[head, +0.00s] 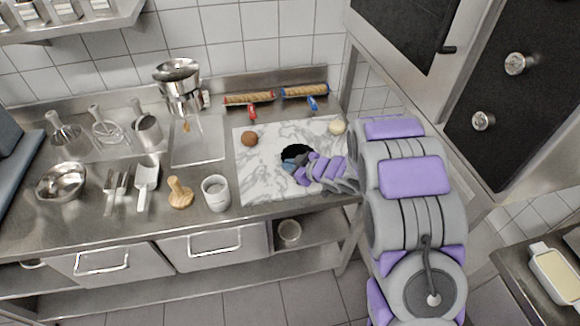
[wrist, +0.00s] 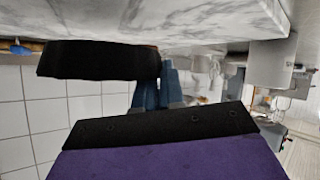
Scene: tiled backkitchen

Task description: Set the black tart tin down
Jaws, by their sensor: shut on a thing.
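The black tart tin (head: 297,150) is over the middle of the white marble board (head: 262,180). My gripper (head: 291,163) is shut on it, with its blue fingers at the tin's near side. In the wrist view, which looks upside down, the tin (wrist: 98,62) is a dark band close to the marble board (wrist: 215,12). The blue fingers (wrist: 160,78) meet the tin's right end there. I cannot tell whether the tin touches the marble or hangs just above it.
A brown ball (head: 249,139) and a pale ball (head: 337,127) lie on the board. Two rolling pins (head: 249,98) (head: 305,90) lie behind it. A white cup (head: 215,193) and a wooden press (head: 179,193) stand left. Marble around the tin is clear.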

